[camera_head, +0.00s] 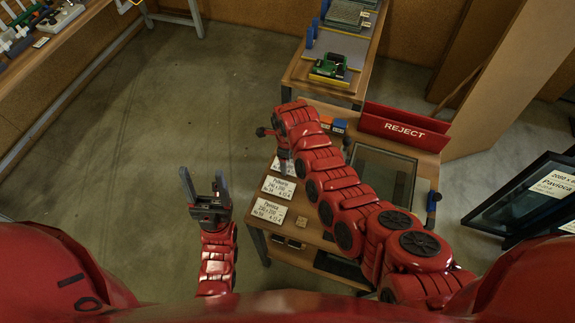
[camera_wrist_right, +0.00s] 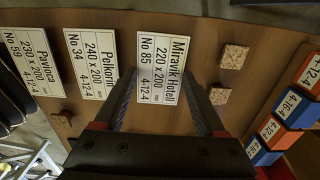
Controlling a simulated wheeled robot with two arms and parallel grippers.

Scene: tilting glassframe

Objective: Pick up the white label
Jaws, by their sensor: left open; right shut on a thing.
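Three white labels with black print lie in a row on the brown table. In the right wrist view they are the Pavioca label (camera_wrist_right: 33,62), the Pelkonin label (camera_wrist_right: 91,64) and the Miravik Hotell label (camera_wrist_right: 160,70). My right gripper (camera_wrist_right: 165,60) is shut on the Miravik Hotell label, one finger along each side of it. In the head view this label (camera_head: 284,168) is partly hidden by my right arm. The Pavioca label (camera_head: 269,211) and Pelkonin label (camera_head: 279,187) lie nearer me. My left gripper (camera_head: 206,177) is open and empty, left of the table.
Small speckled blocks (camera_wrist_right: 235,56) lie beside the labels. Blue and orange tagged blocks (camera_wrist_right: 286,108) stand at the right. A red REJECT holder (camera_head: 404,127) and a dark glass frame (camera_head: 385,175) are on the table. Open floor (camera_head: 150,130) lies to the left.

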